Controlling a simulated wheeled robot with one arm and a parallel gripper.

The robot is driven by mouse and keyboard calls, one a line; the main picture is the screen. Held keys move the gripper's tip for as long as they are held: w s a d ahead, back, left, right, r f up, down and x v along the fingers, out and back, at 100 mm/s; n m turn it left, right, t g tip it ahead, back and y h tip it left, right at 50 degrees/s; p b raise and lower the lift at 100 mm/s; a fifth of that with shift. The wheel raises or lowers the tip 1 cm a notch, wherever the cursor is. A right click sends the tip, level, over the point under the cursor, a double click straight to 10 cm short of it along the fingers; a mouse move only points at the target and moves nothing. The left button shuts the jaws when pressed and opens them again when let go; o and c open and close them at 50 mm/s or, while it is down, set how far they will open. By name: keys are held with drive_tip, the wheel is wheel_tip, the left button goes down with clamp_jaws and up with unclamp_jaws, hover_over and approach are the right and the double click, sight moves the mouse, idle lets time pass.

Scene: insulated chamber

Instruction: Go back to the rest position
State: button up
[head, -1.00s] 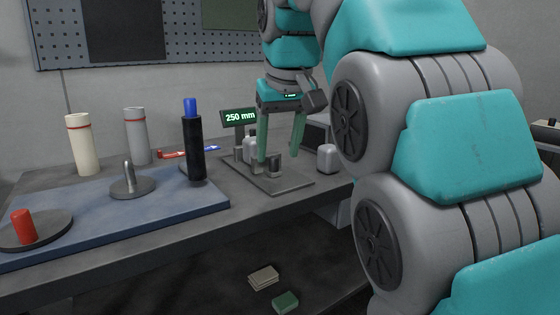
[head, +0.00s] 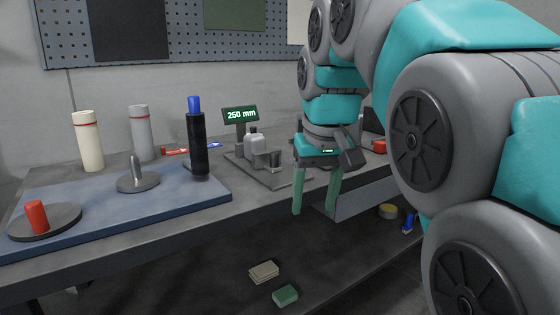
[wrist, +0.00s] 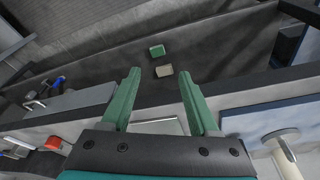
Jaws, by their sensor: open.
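My gripper (head: 315,212) is open and empty, with two green fingers pointing down. In the head view it hangs in front of the table's front edge, to the right of the grey plate with small metal parts. In the wrist view my gripper (wrist: 158,95) shows its fingers spread apart with nothing between them. My teal and grey arm fills the right side of the head view and hides part of the table behind it.
A display reading 250 mm (head: 240,115) stands behind the grey plate (head: 284,182). A blue mat (head: 100,218) carries a red peg (head: 36,216), a metal post (head: 137,175) and a dark bottle with blue top (head: 197,145). A green block (head: 285,295) and beige block (head: 263,271) lie below.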

drive_tip(key=s+d+f+m+g, duration=0.1)
drive_tip(key=s+d+f, duration=0.3)
drive_tip(key=s+f, duration=0.9)
drive_tip(key=s+d+f+m+g, duration=0.1)
drive_tip(key=s+d+f+g, duration=0.2)
drive_tip(key=s+f, duration=1)
drive_tip(key=shift+s+d+f+g+h, duration=0.35)
drive_tip(key=shift+d+f, duration=0.15)
drive_tip(key=shift+d, duration=0.55)
